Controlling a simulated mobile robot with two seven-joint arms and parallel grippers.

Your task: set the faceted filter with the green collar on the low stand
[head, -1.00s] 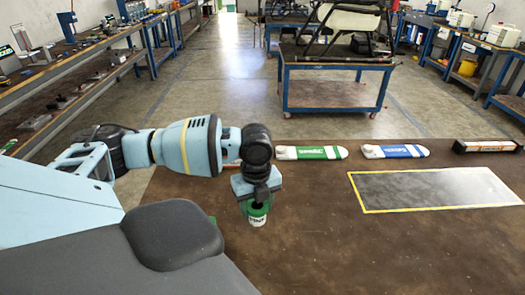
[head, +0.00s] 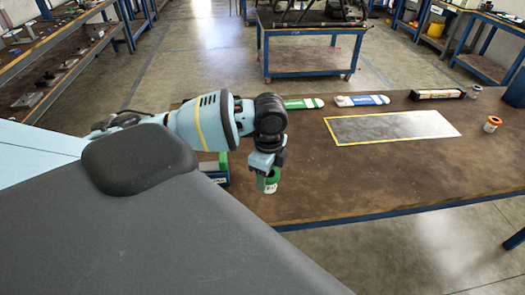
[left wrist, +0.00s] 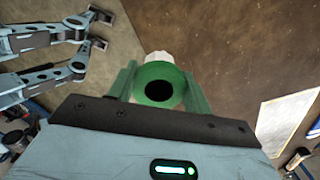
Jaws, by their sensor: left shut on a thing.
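The faceted filter with the green collar (head: 268,186) is in my left gripper (head: 268,174), over the left part of the brown table. In the left wrist view, its green collar (left wrist: 157,84) with a dark round hole sits between the two green fingers of my left gripper (left wrist: 158,88). A bit of its pale faceted body (left wrist: 158,56) shows beyond the collar. I cannot tell how far its lower end is from the table. I cannot make out the low stand for sure; a green and dark object (head: 219,170) is partly hidden behind my left arm.
A grey plate with a yellow border (head: 390,127) lies on the table (head: 370,175). Green (head: 303,103) and blue (head: 362,100) marked pieces and a dark box (head: 437,94) line the back. An orange-collared piece (head: 492,125) and a grey one (head: 474,91) stand at right. The table's front middle is clear.

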